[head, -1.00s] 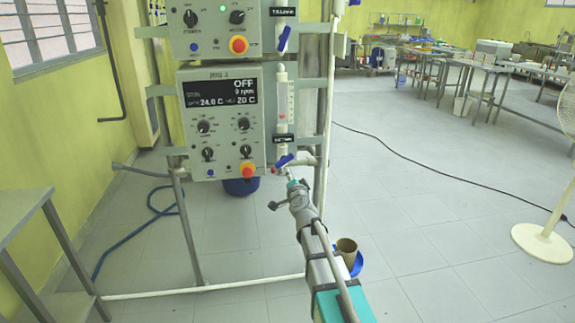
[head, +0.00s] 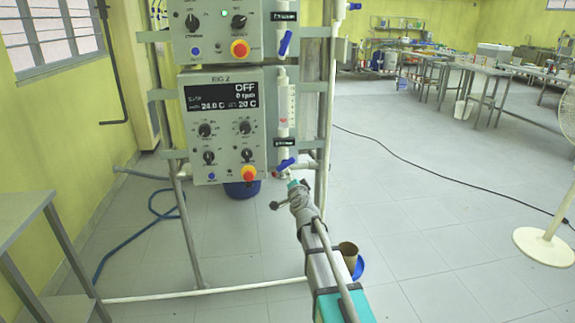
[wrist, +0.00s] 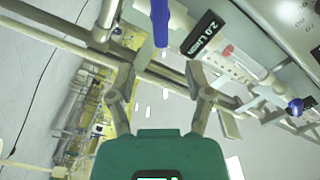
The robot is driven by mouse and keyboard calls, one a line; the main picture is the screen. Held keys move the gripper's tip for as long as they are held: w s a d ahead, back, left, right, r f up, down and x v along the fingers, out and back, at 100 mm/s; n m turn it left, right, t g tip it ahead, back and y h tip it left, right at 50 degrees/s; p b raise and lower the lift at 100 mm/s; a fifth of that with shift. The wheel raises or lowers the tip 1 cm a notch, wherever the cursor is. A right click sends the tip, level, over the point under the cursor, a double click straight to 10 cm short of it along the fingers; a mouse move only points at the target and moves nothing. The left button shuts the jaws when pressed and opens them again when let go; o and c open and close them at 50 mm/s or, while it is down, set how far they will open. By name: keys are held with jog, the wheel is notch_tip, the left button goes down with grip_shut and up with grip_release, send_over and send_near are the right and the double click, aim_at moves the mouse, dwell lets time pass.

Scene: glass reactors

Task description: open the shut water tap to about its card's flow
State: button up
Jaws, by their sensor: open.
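The water tap's blue lever (head: 285,164) is at the lower end of the white flow pipe on the right of the rig 2 panel. It lies slanted across the pipe. Its dark card (head: 284,142) is just above, too small to read there. In the wrist view the blue lever (wrist: 160,22) enters from the top, ahead of and between my fingers, apart from both. The card (wrist: 204,34) there reads 2.0 L/min. The flow tube (wrist: 238,62) holds a red float. My gripper (wrist: 158,86) is open and empty; in the head view it (head: 292,184) is just below the lever.
An upper panel (head: 216,28) has its own blue lever (head: 286,43). A red-and-yellow stop button (head: 249,173) sits left of the tap. Rack posts (head: 326,120) stand close on the right. Open floor lies to the right.

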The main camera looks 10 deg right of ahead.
aim_at(288, 165)
jog(key=w, duration=1.1)
jog(key=shift+w, duration=0.15)
jog(key=shift+c, duration=0.3)
grip_shut()
